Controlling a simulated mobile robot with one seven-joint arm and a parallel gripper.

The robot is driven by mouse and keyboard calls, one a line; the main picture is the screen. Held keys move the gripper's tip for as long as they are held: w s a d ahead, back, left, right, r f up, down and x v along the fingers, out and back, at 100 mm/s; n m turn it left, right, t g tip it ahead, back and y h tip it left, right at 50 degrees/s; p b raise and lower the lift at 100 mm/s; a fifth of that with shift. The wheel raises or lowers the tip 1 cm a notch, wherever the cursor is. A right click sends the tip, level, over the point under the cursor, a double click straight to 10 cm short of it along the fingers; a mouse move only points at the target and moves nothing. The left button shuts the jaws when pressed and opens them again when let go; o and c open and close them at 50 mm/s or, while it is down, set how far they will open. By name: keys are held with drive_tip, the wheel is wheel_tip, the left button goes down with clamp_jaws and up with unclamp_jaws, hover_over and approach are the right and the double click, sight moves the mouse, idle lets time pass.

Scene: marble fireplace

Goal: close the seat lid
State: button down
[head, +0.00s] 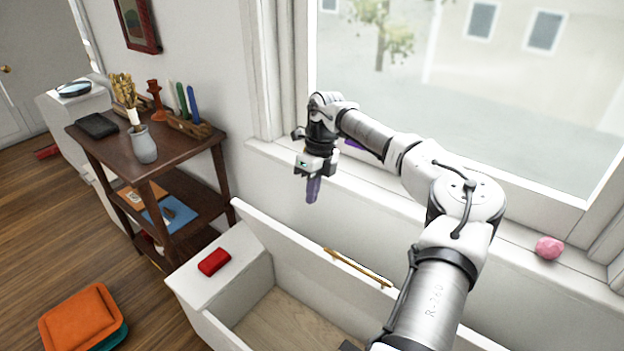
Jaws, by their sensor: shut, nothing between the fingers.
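The seat lid (292,252) is a white panel standing raised at the back of the white window bench (207,327), with a brass bar handle (358,268) on its face. The bench is open below it, and its light wooden floor shows. My gripper (313,192) points down with its purple fingers together and empty. In the picture it is just above the lid's upper edge, towards the left end, against the wall under the window. A gap shows between the fingertips and the lid edge; I cannot tell how far behind the edge they are. My arm hides the lid's right part.
A red block (214,262) lies on the bench's fixed left top. A dark shelf (180,150) with a vase and candles stands left. The sill holds a pink lump (549,247) and a purple thing (362,148) partly behind my arm.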

drive_tip(key=s+a+f, duration=0.1)
drive_tip(key=s+a+f+p, duration=0.1)
drive_tip(key=f, duration=0.1)
drive_tip(key=s+a+f, duration=0.1)
drive_tip(key=s+f, duration=0.1)
drive_tip(key=shift+f+p, duration=0.25)
drive_tip(key=shift+p, duration=0.1)
